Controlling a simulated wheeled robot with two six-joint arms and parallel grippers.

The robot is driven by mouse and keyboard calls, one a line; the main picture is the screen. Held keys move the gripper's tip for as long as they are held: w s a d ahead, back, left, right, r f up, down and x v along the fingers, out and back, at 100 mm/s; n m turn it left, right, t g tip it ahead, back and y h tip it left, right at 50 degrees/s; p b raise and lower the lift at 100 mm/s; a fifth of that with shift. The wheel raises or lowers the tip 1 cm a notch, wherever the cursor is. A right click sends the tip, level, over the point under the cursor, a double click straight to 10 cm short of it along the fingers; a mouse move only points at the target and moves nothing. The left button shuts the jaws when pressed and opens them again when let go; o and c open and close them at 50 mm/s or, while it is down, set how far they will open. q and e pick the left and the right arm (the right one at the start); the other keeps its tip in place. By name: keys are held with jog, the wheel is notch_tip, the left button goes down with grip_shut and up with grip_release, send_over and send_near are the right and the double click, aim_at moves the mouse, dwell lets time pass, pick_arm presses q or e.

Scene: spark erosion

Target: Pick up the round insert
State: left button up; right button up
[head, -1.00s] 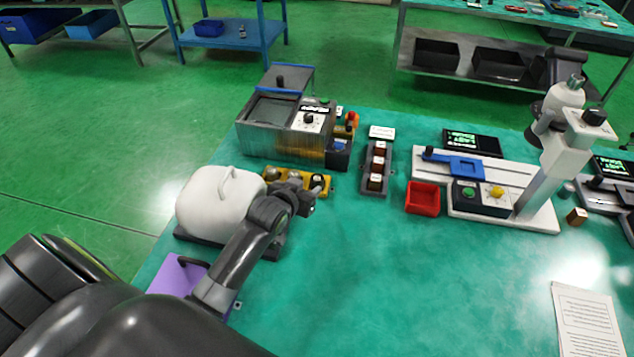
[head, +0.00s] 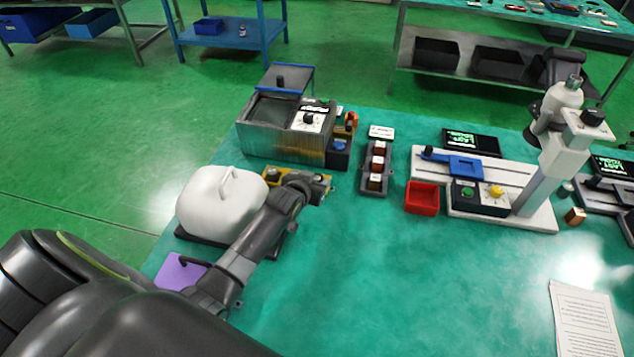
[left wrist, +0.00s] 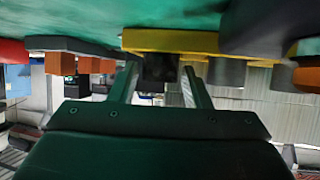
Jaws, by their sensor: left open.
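A yellow holder (head: 288,177) on the green bench carries a row of small inserts. A greyish insert (head: 272,174) shows at its left end; my arm hides part of the row. My left gripper (head: 322,189) is at the holder's right end. In the left wrist view, the yellow holder (left wrist: 200,42) is at the top, and a dark, square-looking piece (left wrist: 160,68) shows between the open fingers (left wrist: 160,86). A grey rounded piece (left wrist: 227,72) is just right of the fingers. I cannot tell surely which is the round insert. My right gripper is not in view.
A white rounded cover (head: 215,205) stands left beside my arm. Behind the holder is a metal tank (head: 265,140). A dark rack with brown blocks (head: 375,185), a red tray (head: 422,210) and a microscope stand (head: 540,190) stand to the right. The front middle bench is clear.

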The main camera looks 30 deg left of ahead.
pick_arm(q)
grip_shut()
jog(key=shift+r, duration=0.1)
